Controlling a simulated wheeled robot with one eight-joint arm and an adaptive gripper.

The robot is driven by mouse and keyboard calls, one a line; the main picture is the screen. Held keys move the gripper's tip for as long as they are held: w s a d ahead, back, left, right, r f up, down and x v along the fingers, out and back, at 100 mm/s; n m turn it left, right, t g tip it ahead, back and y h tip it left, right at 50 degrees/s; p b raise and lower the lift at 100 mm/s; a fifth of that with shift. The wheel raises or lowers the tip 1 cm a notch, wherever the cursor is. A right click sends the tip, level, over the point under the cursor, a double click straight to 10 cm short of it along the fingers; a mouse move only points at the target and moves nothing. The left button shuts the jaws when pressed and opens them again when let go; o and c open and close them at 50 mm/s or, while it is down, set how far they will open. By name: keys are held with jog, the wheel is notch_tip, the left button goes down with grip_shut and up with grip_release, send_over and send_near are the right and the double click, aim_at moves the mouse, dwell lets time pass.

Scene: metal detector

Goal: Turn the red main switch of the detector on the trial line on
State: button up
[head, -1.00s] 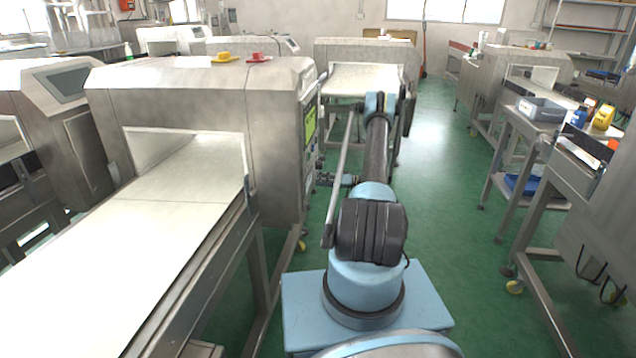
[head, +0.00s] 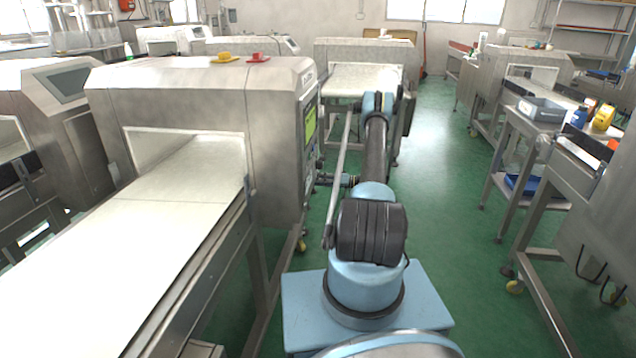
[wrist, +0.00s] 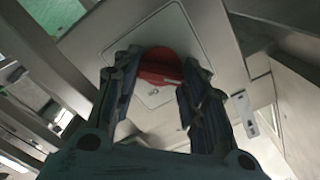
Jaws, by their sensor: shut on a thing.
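The red main switch (wrist: 160,68) shows in the wrist view as a red knob on a pale square plate (wrist: 112,42) on the side of the detector. My gripper (wrist: 158,88) has its two dark fingers on either side of the knob and is shut on it. The fingers hide the knob's left and right edges. In the head view the detector (head: 210,95) is a large steel housing to the left of my arm. The switch and my fingertips are hidden there behind the housing's right side.
A white conveyor belt (head: 95,255) runs through the detector's opening. Another detector (head: 365,52) stands behind my arm. Green floor (head: 440,170) is clear to the right, before a cart (head: 515,122).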

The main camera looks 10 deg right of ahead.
jog(key=shift+f+m, duration=0.2)
jog(key=shift+m, duration=4.2)
jog(key=shift+f+m, duration=0.15)
jog(key=shift+m, duration=4.25)
jog(key=o, duration=1.1)
jog(key=shift+c, duration=0.2)
jog(key=shift+d, duration=0.15)
jog(key=v, duration=1.1)
jog(key=shift+d, duration=0.35)
